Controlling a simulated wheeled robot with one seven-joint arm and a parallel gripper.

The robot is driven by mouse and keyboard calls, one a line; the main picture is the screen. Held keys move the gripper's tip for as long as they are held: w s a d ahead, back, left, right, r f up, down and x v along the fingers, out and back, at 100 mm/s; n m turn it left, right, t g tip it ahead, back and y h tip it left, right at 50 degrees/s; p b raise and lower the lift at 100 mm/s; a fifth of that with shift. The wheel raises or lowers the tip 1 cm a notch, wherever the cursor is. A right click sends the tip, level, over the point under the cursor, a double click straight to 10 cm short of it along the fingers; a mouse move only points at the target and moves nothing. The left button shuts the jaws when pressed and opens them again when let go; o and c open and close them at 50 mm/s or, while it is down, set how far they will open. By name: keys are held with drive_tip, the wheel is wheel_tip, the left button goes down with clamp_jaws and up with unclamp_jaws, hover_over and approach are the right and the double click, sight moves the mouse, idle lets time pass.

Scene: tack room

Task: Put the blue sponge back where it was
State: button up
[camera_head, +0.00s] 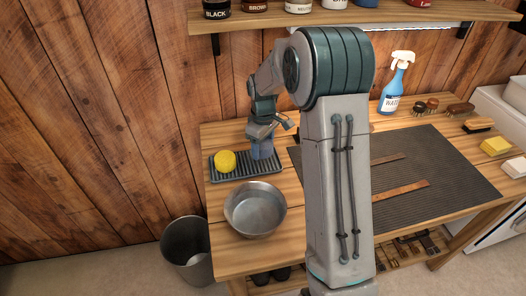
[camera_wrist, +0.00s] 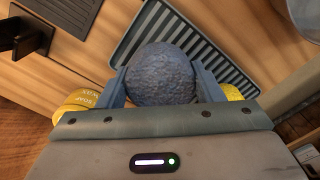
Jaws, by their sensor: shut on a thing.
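The blue sponge (camera_wrist: 160,76) is round and rough, held between the two fingers of my gripper (camera_wrist: 162,88) in the wrist view. In the head view my gripper (camera_head: 264,137) points down, with the blue sponge (camera_head: 262,151) under it at the right part of a dark ridged tray (camera_head: 243,177). The ridged tray also shows behind the sponge in the wrist view (camera_wrist: 225,55). I cannot tell whether the sponge touches the tray. A yellow sponge (camera_head: 225,161) sits on the left part of the tray.
A metal bowl (camera_head: 255,209) stands in front of the tray, and a bin (camera_head: 187,252) is on the floor. A dark mat (camera_head: 440,165) with leather straps, a spray bottle (camera_head: 393,85) and brushes (camera_head: 460,109) lie to the right. A shelf (camera_head: 270,20) with tins overhangs the table.

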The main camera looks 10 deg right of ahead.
sight(263, 152)
drive_tip(key=shift+f, duration=1.55)
drive_tip(key=shift+f, duration=0.1)
drive_tip(key=o, duration=1.1)
wheel_tip(263, 152, up, 12)
drive_tip(key=shift+a+r, duration=0.1)
drive_tip(key=s+r+m+t, duration=0.1)
drive_tip(key=s+m, duration=0.3)
drive_tip(key=s, duration=1)
drive_tip(key=s+r+m+t, duration=0.2)
drive_tip(key=s+m, duration=0.2)
drive_tip(key=s, duration=0.9)
drive_tip(key=shift+s+r, duration=0.3)
drive_tip(key=shift+s, duration=0.1)
